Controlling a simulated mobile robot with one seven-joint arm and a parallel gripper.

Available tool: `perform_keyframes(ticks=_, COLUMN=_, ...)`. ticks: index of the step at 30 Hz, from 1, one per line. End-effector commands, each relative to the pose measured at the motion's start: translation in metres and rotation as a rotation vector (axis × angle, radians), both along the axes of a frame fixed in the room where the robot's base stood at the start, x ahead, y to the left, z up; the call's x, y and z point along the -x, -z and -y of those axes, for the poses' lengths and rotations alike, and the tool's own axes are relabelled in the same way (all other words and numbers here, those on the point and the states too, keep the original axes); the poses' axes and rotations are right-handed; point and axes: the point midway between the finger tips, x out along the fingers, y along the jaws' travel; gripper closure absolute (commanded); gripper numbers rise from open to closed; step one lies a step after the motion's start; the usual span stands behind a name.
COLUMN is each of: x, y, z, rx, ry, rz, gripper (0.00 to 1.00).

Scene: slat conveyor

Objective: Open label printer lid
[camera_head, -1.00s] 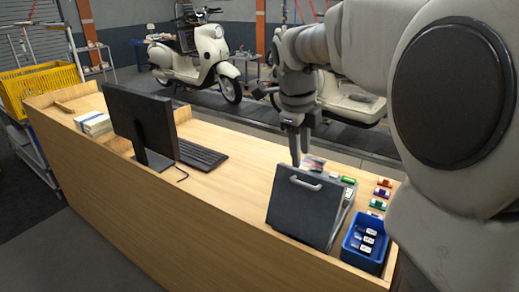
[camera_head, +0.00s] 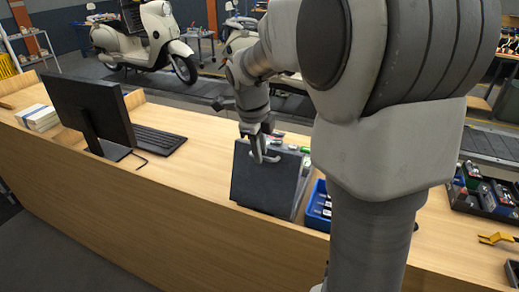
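A dark grey unit (camera_head: 262,183) with a broad sloping front panel stands on the wooden counter in the head view. It looks like the label printer, with the panel as its lid. A pale bar handle (camera_head: 272,158) is near the panel's top edge. My gripper (camera_head: 257,152) points down at this top edge, its fingers overlapping the left part of the handle. I cannot tell whether they touch it, or how far apart they are. My arm hides part of the counter to the right.
A monitor (camera_head: 88,108) and keyboard (camera_head: 155,140) stand left of the unit, with bare counter between. A blue bin (camera_head: 317,208) sits close on its right, partly behind my arm. Small coloured items lie behind the unit. A dark tray (camera_head: 488,195) is farther right.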

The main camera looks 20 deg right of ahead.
Motion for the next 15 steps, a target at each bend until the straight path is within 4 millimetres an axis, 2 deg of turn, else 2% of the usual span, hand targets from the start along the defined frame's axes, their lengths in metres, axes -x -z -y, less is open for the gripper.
perform_keyframes(ticks=1, x=-0.0001, y=-0.0002, z=0.0, rx=0.0, ry=0.0, rz=0.0, gripper=0.87)
perform_keyframes(ticks=3, x=-0.0001, y=-0.0002, z=0.0, rx=0.0, ry=0.0, rz=0.0, gripper=1.0)
perform_keyframes(ticks=15, x=0.0, y=-0.0005, z=-0.0001, rx=0.0, ry=0.0, rz=0.0, gripper=1.0)
